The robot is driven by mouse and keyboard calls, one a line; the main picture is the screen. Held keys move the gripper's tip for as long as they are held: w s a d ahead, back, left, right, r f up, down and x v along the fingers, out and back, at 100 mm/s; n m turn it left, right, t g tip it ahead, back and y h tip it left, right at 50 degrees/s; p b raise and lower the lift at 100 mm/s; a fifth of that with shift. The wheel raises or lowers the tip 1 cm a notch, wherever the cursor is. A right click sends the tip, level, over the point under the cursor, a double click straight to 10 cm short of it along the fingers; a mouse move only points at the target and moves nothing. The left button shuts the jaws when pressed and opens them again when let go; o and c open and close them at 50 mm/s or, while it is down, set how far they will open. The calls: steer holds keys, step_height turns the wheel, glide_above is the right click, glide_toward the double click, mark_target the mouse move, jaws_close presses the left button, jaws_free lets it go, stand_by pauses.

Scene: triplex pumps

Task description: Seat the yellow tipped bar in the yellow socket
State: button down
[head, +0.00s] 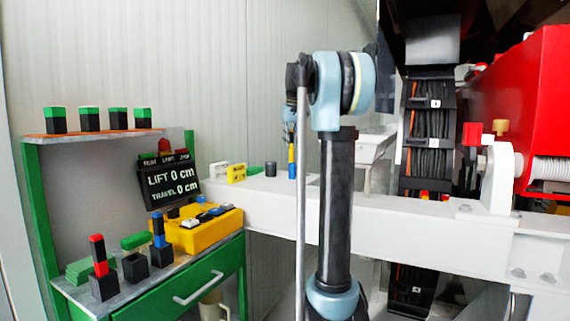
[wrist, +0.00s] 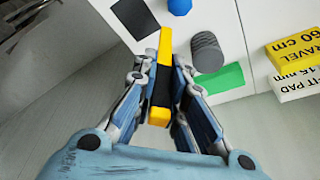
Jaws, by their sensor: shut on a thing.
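The yellow tipped bar (wrist: 165,48) is long and square, with a yellow end, a black middle and yellow again nearer my palm. My gripper (wrist: 162,82) is shut on it, with a finger on each side, in the wrist view. In the head view my gripper (head: 289,112) is small, partly behind my arm, above the white beam. A yellow patch (head: 291,153) below it looks like the bar's tip. I cannot make out a yellow socket in either view.
A blue round piece (wrist: 180,6), a grey ribbed cylinder (wrist: 206,52), a green patch (wrist: 218,78) and a yellow TRAVEL block (wrist: 294,48) are on the white beam (head: 400,215). A green bench (head: 175,295) at left holds upright bars and a yellow box (head: 205,238).

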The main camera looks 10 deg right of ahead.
mark_target(290, 155)
steer(key=shift+f, duration=3)
steer(key=c, duration=1.6)
jaws_free()
steer(key=shift+c, duration=0.2)
